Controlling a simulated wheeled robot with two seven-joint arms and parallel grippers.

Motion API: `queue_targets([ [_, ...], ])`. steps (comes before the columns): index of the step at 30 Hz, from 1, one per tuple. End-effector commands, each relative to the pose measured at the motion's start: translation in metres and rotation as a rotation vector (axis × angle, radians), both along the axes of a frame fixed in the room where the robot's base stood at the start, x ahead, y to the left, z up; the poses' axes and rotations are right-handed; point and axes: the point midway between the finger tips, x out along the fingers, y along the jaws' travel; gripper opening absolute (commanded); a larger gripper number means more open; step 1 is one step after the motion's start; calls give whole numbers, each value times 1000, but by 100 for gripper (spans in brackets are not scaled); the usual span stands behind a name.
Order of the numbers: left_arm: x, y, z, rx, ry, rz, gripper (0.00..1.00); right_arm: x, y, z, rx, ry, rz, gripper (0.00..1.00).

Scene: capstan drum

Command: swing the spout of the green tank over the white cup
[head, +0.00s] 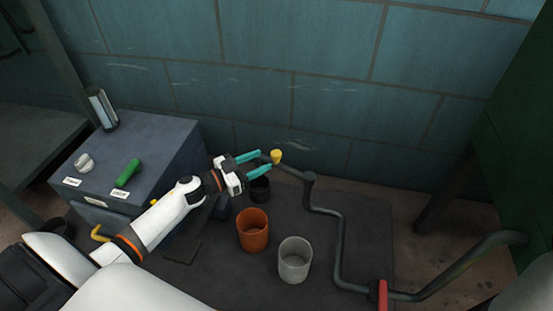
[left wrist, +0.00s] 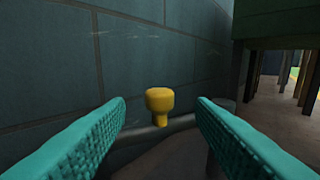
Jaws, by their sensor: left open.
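The dark spout pipe (head: 339,250) runs from the green tank (head: 528,120) at the right edge, bends upward and reaches left to a yellow knob (head: 277,156). The white cup (head: 295,262), greyish and upright, stands on the dark mat left of the pipe's long run. My left gripper (head: 265,160) has teal fingers, is open, and is just left of the knob. In the left wrist view the yellow knob (left wrist: 160,103) shows between the open fingers, apparently a little beyond their tips. The pipe (left wrist: 160,132) passes below it. My right gripper is not in view.
An orange cup (head: 253,232) and a dark cup (head: 260,190) stand left of the white cup, below my left gripper. A red handle (head: 382,295) sits on the pipe. A grey cabinet (head: 165,140) stands left, a block wall (head: 330,60) behind.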

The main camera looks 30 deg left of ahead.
Motion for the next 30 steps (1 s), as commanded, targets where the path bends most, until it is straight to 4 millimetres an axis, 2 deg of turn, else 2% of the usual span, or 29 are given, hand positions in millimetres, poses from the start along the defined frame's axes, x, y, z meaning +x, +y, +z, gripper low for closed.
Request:
queue_targets([
  [1,11,-6,-3,0,-6,0,49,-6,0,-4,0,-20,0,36],
  [5,31,-18,-3,0,-4,0,49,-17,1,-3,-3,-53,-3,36],
  [9,47,-27,-3,1,-2,1,49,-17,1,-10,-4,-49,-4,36],
  [14,56,-32,-1,1,-1,2,49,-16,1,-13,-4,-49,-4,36],
  [22,57,-33,-1,1,2,2,49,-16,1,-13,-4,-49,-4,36],
  [23,57,-33,-1,1,2,2,48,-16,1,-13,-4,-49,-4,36],
  [30,56,-33,-1,1,1,2,8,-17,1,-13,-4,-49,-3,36],
])
